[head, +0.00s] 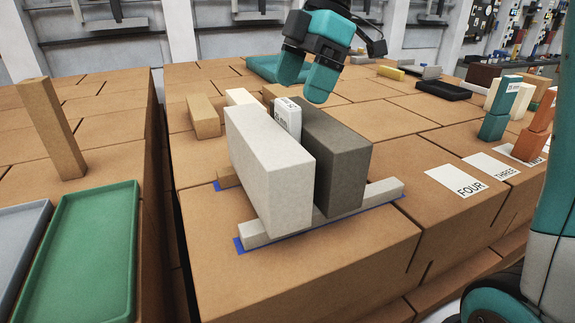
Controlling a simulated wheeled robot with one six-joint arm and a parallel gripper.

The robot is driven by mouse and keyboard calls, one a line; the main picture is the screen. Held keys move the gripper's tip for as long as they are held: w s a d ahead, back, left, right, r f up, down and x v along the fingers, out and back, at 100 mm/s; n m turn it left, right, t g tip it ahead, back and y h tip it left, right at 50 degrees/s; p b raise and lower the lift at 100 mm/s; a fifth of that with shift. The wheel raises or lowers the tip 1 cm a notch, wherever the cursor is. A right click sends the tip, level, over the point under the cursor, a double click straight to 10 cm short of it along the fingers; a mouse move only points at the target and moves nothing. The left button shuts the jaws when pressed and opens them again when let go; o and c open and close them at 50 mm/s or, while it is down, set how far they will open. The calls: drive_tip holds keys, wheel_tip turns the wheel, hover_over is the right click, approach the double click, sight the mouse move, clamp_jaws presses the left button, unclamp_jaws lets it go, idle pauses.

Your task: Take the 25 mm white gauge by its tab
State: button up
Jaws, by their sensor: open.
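A white gauge (288,114) with dark print on its top stands upright between a white brick (270,165) and a dark grey brick (335,155). Its upper end rises above them, and its lower part is hidden by the white brick. The print is too small to read surely. My gripper (305,84) with teal fingers is open just above and slightly right of the gauge's upper end, holding nothing. Whether the fingertips reach level with the gauge's top, I cannot tell.
The bricks rest on light grey strips (375,194) along blue tape. A teal gauge (496,108) and an orange gauge (534,133) stand at right near cards marked FOUR (456,181) and THREE (491,166). A green tray (85,245) and an upright tan brick (50,128) are at left.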

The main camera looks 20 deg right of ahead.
sight(290, 103)
drive_tip(key=b+x, duration=0.2)
drive_tip(key=x, duration=0.3)
drive_tip(key=shift+a, duration=0.2)
drive_tip(key=shift+c, duration=0.4)
drive_tip(key=c, duration=1.4)
drive_tip(key=shift+o, duration=0.2)
drive_tip(key=shift+r, duration=0.1)
